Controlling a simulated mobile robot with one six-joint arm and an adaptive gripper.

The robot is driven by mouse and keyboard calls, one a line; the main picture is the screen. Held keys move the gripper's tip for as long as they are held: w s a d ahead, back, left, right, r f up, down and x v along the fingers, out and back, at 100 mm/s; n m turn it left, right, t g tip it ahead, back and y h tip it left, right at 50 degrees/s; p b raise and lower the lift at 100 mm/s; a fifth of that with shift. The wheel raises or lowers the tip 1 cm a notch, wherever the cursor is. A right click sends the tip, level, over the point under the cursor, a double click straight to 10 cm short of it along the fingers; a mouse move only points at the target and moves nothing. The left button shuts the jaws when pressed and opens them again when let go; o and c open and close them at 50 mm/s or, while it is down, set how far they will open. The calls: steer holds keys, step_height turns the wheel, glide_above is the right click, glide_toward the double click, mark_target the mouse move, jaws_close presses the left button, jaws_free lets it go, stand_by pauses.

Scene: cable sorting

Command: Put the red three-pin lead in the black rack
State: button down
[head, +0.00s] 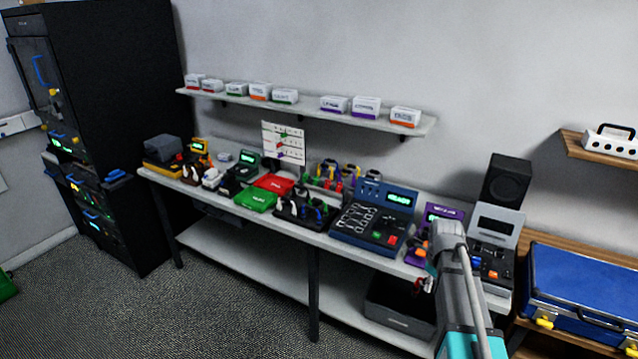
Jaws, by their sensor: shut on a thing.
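My gripper (430,272) is in the head view at the right, in front of the table's front edge, largely hidden behind my arm. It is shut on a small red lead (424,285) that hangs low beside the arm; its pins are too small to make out. A low black rack (303,217) stands on the table near the middle, left of my gripper and apart from it.
A blue console (374,232) stands between the rack and my gripper. Red (273,185) and green (256,200) trays lie left of the rack. A grey bin (398,311) sits on the lower shelf. A tall black cabinet (125,110) stands far left.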

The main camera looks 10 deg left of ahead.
steer(key=shift+s+a, duration=0.1)
steer(key=shift+a, duration=0.1)
stand_by(0.3)
steer(key=shift+a, duration=0.1)
